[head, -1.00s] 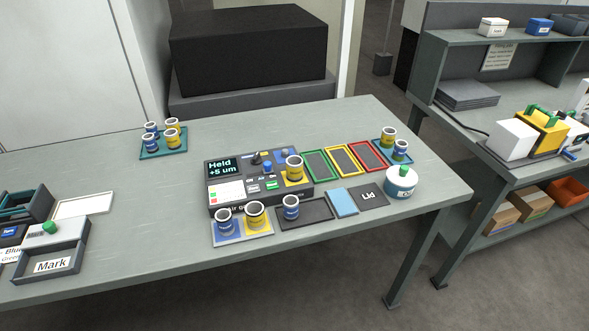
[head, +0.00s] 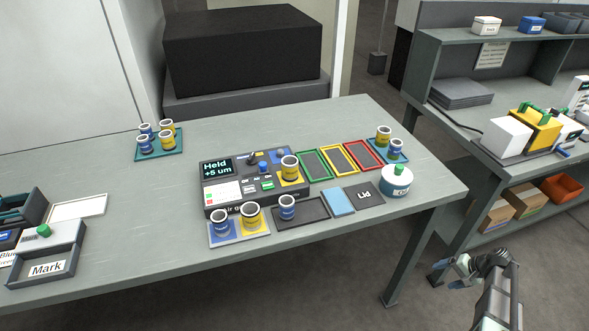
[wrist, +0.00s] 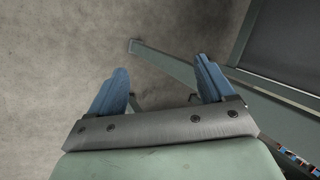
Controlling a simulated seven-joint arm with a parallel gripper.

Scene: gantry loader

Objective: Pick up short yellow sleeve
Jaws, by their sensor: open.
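Several yellow-marked sleeves are in the head view; I cannot tell which is the short one. One yellow sleeve (head: 289,169) stands on the gauge unit (head: 210,212), whose screen reads "Held +5 um". Another yellow sleeve (head: 251,217) stands on the blue-and-yellow mat (head: 240,241) beside a blue sleeve (head: 221,219). Two more yellow sleeves stand on the left teal tray (head: 178,152) with blue ones. One yellow sleeve (head: 383,136) stands on the right teal tray (head: 404,158). My gripper (head: 453,275) is open and empty, off the table's right end.
Green (head: 315,165), yellow (head: 337,158) and red (head: 363,154) framed pads lie right of the gauge. A white round pot (head: 396,184) with a green knob stands near the right edge. A blue sleeve (head: 287,207) stands on a dark tray. A shelved bench (head: 450,115) stands at right.

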